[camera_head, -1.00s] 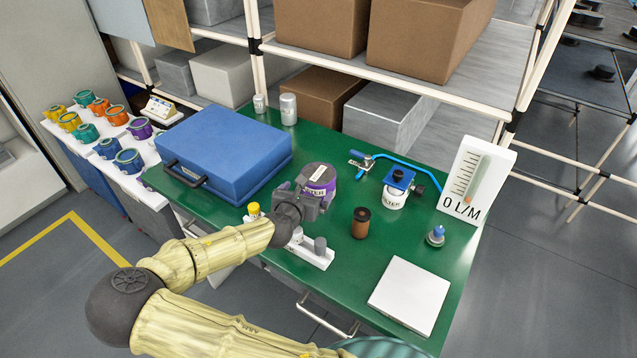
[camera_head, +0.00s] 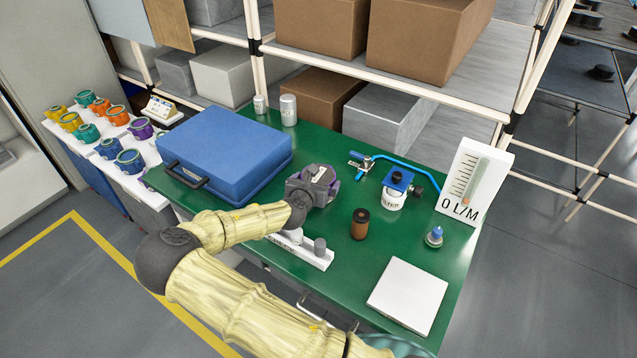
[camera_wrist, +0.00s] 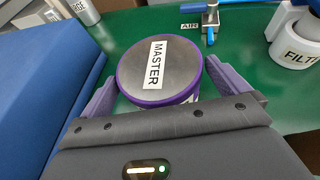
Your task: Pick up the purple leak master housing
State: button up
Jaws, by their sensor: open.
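The purple leak master housing (camera_head: 322,174) stands on the green table, right of the blue case, partly hidden by my gripper in the head view. In the wrist view the housing (camera_wrist: 180,72) shows a grey round top, a purple rim and a white "MASTER" label. My gripper (camera_wrist: 160,75) is open, with one purple finger on each side of the housing. I cannot tell whether the fingers touch it. In the head view my gripper (camera_head: 310,187) is at the housing, reaching in from the front left.
The blue case (camera_head: 225,150) is close on the left. A white stand (camera_head: 305,250) is in front, with a brown cylinder (camera_head: 360,224) to the right.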

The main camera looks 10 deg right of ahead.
jog(key=shift+w+d+f, duration=0.15)
jog(key=shift+w, duration=0.15)
jog(key=c, duration=1.1)
jog(key=shift+r, duration=0.2)
notch_tip(320, 180, up, 10)
jog(key=shift+f+b, duration=0.1)
jog(key=shift+b, duration=0.25)
